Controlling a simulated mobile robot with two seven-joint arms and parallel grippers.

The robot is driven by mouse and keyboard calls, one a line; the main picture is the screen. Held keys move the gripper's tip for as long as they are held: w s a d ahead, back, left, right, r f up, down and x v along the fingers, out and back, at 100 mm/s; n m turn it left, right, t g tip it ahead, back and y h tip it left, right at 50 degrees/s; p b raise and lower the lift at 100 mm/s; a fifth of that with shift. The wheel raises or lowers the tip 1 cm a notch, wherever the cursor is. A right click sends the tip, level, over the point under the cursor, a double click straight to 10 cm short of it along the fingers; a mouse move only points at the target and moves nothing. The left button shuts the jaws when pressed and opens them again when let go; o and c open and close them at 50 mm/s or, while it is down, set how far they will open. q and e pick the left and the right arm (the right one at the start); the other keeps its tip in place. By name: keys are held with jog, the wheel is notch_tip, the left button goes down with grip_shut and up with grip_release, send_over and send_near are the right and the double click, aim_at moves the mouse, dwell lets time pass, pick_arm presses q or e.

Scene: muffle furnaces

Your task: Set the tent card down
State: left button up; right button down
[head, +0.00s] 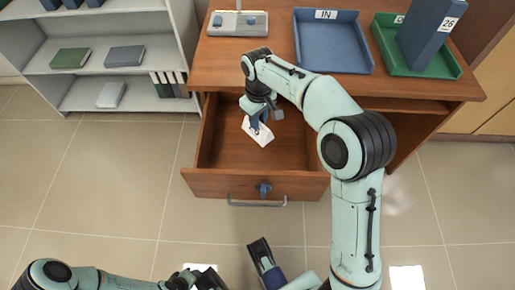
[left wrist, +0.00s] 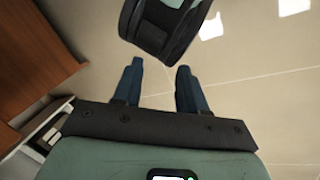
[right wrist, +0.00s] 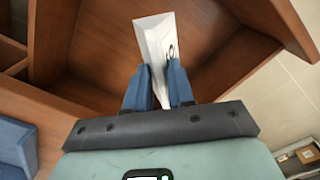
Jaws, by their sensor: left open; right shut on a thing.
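The white tent card (head: 258,133) is inside the open desk drawer (head: 218,160), in its left part in the head view. My right gripper (head: 258,122) is shut on the card from above. In the right wrist view the card (right wrist: 155,40) stands out past the two blue fingertips (right wrist: 160,75), with one folded face and a small dark mark showing. I cannot tell whether its lower edge touches the drawer floor. My left gripper (left wrist: 158,72) is open and empty over the tiled floor, away from the drawer.
On the desk (head: 277,52) stand a blue IN tray (head: 335,68), a green tray (head: 452,68) with a blue binder marked 26 (head: 428,30), and a small grey device (head: 237,28). A grey shelf (head: 145,55) stands at the left. The drawer's right part is bare.

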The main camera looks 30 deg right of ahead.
jog(key=shift+w+d+f, duration=0.1)
jog(key=shift+w+f, duration=0.1)
jog(key=shift+f, duration=0.2)
jog(key=shift+f+b, duration=0.3)
jog(key=shift+b, duration=0.1)
pick_arm(q)
jog(key=w+a+f+t+b, duration=0.1)
jog(key=w+a+f+b, duration=0.15)
jog(key=w+f, duration=0.2)
jog(key=s+f+g+y+b, duration=0.1)
jog(key=s+f+b, duration=0.1)
jog(key=s+f, duration=0.2)
jog(key=shift+s+a+f+n+b, duration=0.3)
jog(key=shift+s+a+f+b, duration=0.05)
jog(key=shift+s+a+b, duration=0.1)
pick_arm(e)
jog(key=shift+f, duration=9.5)
jog(key=shift+f, duration=0.2)
jog(key=c, duration=1)
grip_release()
pick_arm(q)
jog(key=shift+s+g, duration=0.1)
jog(key=shift+g, duration=0.2)
pick_arm(e)
jog(key=shift+o, duration=0.2)
